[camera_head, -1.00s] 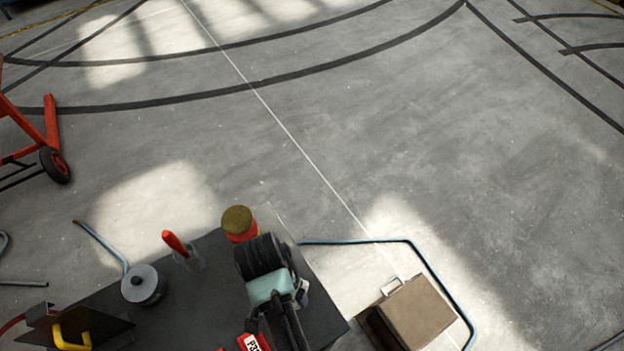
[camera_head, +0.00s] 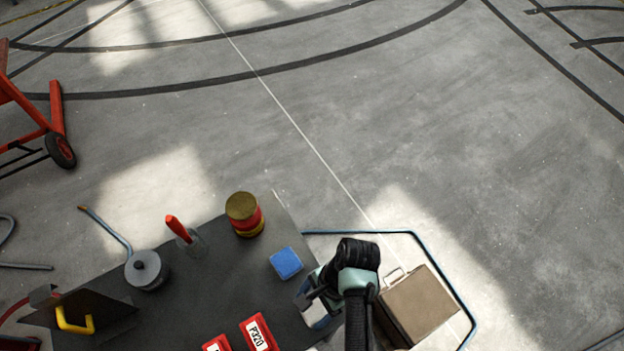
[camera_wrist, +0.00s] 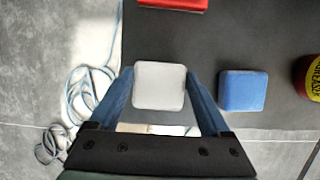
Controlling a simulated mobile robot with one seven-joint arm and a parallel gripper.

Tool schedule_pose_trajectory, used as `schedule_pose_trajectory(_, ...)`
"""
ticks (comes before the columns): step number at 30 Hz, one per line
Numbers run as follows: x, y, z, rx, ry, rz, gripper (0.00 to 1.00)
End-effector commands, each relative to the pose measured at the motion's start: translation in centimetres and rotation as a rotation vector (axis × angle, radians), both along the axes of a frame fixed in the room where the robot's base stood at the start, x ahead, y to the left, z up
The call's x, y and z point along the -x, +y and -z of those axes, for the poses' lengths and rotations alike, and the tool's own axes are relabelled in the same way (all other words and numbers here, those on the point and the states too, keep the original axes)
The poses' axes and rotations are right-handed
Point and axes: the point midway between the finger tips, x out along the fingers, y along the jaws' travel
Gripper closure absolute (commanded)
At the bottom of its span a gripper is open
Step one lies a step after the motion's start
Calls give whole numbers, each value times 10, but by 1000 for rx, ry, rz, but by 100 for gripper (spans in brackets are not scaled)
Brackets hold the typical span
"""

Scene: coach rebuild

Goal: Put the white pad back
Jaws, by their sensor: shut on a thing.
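The white pad (camera_wrist: 159,85) is a small rounded block between the blue fingers of my gripper (camera_wrist: 161,80) in the wrist view. My gripper is shut on it, with a finger against each side. In the head view my gripper (camera_head: 316,303) is at the right edge of the dark bench top (camera_head: 215,290), to the right of and nearer than a blue pad (camera_head: 286,263). The blue pad lies flat on the bench and shows in the wrist view (camera_wrist: 243,91) beside the right finger. I cannot tell how high the white pad is above the bench.
Red P320 boxes (camera_head: 258,335) lie at the near side. A red and yellow tin (camera_head: 244,214), a red-handled tool (camera_head: 178,229) and a grey round pot (camera_head: 146,270) stand along the far side. A brown case (camera_head: 418,307) and blue hose (camera_head: 440,280) are right of the bench.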

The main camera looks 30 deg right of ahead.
Motion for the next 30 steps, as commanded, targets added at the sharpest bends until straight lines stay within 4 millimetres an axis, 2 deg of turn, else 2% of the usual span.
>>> schedule_pose_trajectory(3,0,0,12,1,0,0,63)
schedule_pose_trajectory(10,0,0,15,2,-1,-1,63)
schedule_pose_trajectory(11,0,0,15,2,0,-1,17)
schedule_pose_trajectory(14,0,0,15,2,0,-1,0)
schedule_pose_trajectory(23,0,-2,11,2,-2,-1,0)
schedule_pose_trajectory(26,-1,-6,0,3,-4,-1,0)
schedule_pose_trajectory(30,-2,-17,-25,4,-5,0,0)
